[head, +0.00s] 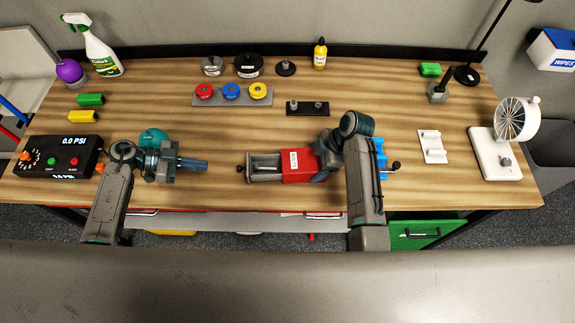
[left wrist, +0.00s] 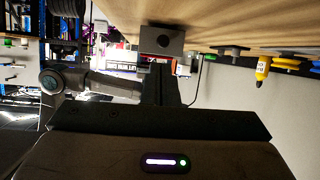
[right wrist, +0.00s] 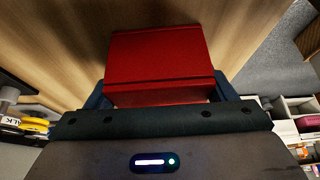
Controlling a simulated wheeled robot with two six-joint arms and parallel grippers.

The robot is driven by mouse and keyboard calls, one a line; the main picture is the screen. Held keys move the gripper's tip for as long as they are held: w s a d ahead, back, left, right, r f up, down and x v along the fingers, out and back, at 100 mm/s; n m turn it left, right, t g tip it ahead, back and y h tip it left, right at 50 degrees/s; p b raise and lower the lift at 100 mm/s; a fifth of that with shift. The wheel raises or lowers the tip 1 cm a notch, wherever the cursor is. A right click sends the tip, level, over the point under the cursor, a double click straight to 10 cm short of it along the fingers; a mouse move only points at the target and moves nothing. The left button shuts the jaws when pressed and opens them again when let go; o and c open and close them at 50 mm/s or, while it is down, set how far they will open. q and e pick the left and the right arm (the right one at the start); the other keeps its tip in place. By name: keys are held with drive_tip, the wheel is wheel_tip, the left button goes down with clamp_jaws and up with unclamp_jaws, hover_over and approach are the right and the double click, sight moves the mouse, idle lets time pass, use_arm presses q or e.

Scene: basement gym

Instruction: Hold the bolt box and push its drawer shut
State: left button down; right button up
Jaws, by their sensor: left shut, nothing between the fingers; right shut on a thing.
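The red bolt box (head: 300,166) lies on the table's front middle, with a white label on top. Its grey drawer (head: 264,162) sticks out to the left, open, with a small dark knob on its end. My right gripper (head: 321,166) is shut on the box from its right end; the red box (right wrist: 160,65) shows between the fingers in the right wrist view. My left gripper (head: 205,164) is shut and empty, left of the drawer and pointing at it across a short gap. In the left wrist view the drawer's front (left wrist: 175,38) is ahead of the fingers.
A black pressure panel (head: 65,157) is at the far left. Behind the box stand a dark rack (head: 308,111) and a grey strip with coloured discs (head: 232,101). A white holder (head: 432,147) and a white fan (head: 495,150) are at right. The wood between left gripper and drawer is clear.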

sight(269, 168)
use_arm(q)
drive_tip(key=shift+w+d+m+g+y, duration=0.3)
drive_tip(key=shift+w+d+m, duration=0.05)
drive_tip(key=shift+w+m, duration=0.1)
drive_tip(key=shift+d+f, duration=0.1)
drive_tip(key=shift+d, duration=0.15)
drive_tip(key=shift+x, duration=2.9)
drive_tip(key=shift+d+f, duration=0.1)
drive_tip(key=shift+f, duration=0.25)
drive_tip(key=shift+w+d, duration=0.2)
drive_tip(key=shift+d, duration=2.35)
drive_tip(key=shift+w+d, duration=0.2)
drive_tip(key=shift+d, duration=2.35)
drive_tip(key=shift+a, duration=0.15)
